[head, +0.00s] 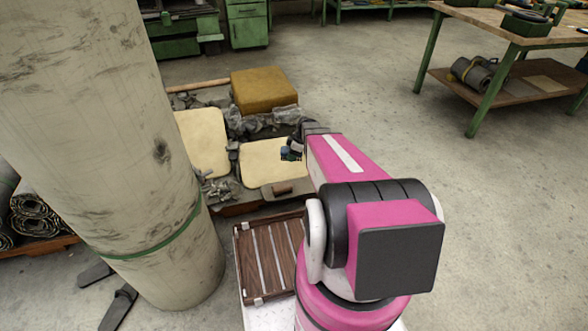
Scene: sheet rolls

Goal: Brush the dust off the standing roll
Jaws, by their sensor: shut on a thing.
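The standing roll (125,150) is a tall, thick, pale beige cylinder at the left, standing upright on the floor. A green band (165,238) goes round its lower part. Dark grey smudges and streaks mark its surface, with a darker patch (161,151) on its right side. My gripper (292,152) is at the far end of my pink and white arm, to the right of the roll and apart from it in the picture. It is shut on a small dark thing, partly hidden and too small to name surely. No brush can be made out clearly.
Beyond the roll lies a low platform with cream pads (204,140), a mustard block (264,90), crumpled grey scraps and a small brown piece (282,188). A slatted wooden board (268,260) lies nearer. Dark flat feet (118,308) stick out by the roll. Open floor lies right.

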